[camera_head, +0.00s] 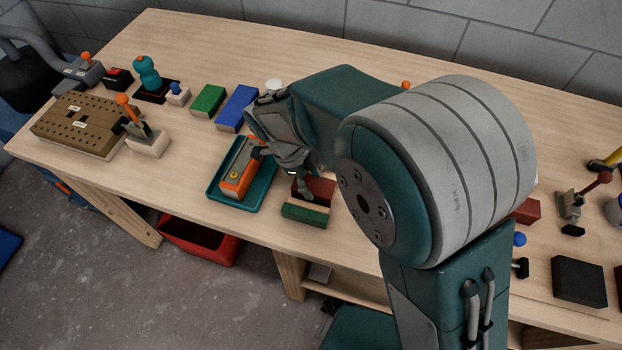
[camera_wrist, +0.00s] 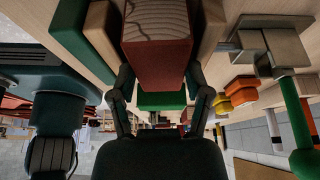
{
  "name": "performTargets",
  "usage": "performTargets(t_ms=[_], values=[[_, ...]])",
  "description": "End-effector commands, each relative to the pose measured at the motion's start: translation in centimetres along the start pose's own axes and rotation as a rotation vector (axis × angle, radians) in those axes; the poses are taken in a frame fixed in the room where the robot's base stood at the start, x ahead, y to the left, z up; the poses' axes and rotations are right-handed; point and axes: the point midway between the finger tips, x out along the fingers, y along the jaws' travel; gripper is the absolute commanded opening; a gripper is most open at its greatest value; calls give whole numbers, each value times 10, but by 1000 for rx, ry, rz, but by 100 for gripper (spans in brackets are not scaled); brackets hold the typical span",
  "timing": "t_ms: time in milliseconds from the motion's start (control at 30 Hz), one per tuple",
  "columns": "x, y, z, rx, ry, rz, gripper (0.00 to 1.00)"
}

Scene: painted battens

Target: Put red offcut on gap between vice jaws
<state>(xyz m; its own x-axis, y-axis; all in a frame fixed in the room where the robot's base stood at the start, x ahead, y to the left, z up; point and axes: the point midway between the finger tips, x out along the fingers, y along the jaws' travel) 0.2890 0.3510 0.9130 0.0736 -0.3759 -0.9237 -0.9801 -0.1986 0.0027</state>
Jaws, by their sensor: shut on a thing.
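My gripper (camera_head: 283,172) is low over the front of the bench, beside the teal tray. In the wrist view its fingers (camera_wrist: 160,78) are shut on the red offcut (camera_wrist: 157,48), a red block with a pale sawn end, one finger on each side. In the head view a red block (camera_head: 320,187) shows by the fingers, partly hidden. I cannot tell whether it touches the bench. A grey metal fixture (camera_wrist: 272,48) with a green handle stands at the right of the wrist view. I cannot clearly make out the vice jaws or their gap.
The teal tray (camera_head: 213,193) holds an orange tool (camera_head: 238,178). Green (camera_head: 208,100) and blue (camera_head: 237,108) blocks lie behind. My arm hides the bench's middle.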

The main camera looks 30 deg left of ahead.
Motion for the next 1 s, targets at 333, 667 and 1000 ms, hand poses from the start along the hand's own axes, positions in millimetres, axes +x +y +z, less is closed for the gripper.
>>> performTargets(t_ms=[333, 667, 1000], values=[[1, 0, 0, 0, 0, -1, 90], [1, 0, 0, 0, 0, -1, 98], [-25, 0, 0, 1, -3, -4, 98]])
